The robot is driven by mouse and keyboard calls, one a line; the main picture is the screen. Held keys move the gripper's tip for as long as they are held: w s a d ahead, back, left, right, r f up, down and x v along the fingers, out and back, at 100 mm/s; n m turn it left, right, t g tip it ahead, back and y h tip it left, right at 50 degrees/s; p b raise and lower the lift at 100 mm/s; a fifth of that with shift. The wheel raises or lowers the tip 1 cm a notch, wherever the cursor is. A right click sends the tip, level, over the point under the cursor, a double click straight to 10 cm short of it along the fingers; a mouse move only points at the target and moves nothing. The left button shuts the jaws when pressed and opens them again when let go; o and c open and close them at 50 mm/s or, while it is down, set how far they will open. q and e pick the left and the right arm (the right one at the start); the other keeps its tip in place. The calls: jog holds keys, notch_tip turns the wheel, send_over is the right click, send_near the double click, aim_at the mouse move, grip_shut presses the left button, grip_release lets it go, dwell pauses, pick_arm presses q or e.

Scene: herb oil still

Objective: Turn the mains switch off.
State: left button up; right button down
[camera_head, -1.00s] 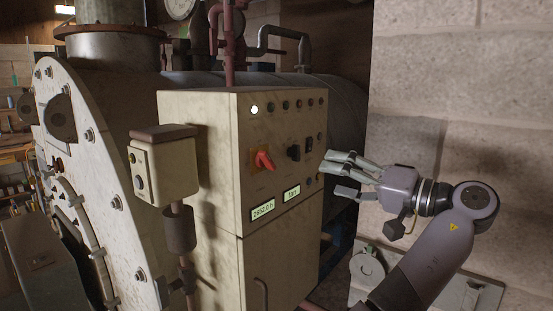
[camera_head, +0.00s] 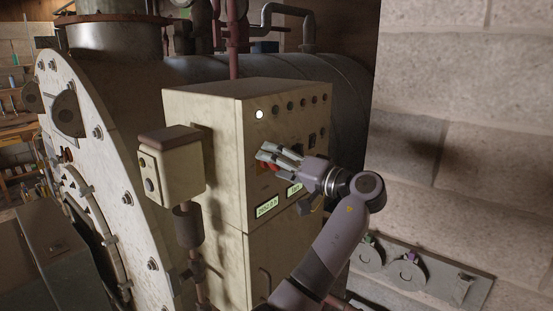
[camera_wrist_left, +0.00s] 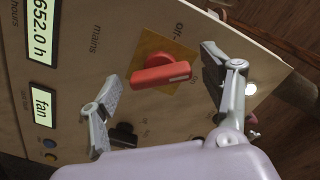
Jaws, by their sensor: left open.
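The red mains switch handle (camera_wrist_left: 160,74) sits on an orange plate (camera_wrist_left: 152,50) on the cabinet's front, with the word "mains" printed beside it. The handle lies nearly level in the left wrist view, its right end near small print that seems to read "on". In the head view the switch is mostly hidden behind my fingers. My left gripper (camera_head: 264,155) is open in front of the cabinet panel. In the wrist view its fingers stand on either side of the handle, with gaps between. My right gripper is not in view.
The cream cabinet (camera_head: 205,97) has a lit white lamp (camera_head: 259,114), a row of dark indicators and two displays, one showing an hours count (camera_head: 267,207). A small box (camera_head: 171,170) on a post stands to its left. A block wall (camera_head: 450,150) stands at right.

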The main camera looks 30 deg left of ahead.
pick_arm(q)
jog(key=shift+c, duration=0.2)
jog(key=c, duration=1.1)
jog(key=n+b, duration=0.2)
jog(key=b, duration=0.2)
jog(key=n+b, duration=0.3)
jog(key=b, duration=0.2)
jog(key=n+b, duration=0.2)
jog(key=b, duration=0.3)
jog(key=shift+f, duration=0.3)
jog(key=shift+r+n+b, duration=0.15)
jog(key=shift+n+b, duration=0.55)
jog(key=shift+n, duration=0.25)
jog(key=shift+r+n+b, duration=0.1)
jog(key=shift+n+b, duration=0.55)
jog(key=shift+n, duration=0.3)
jog(key=o, duration=1.1)
jog(key=shift+o, duration=0.2)
jog(key=shift+d, duration=0.15)
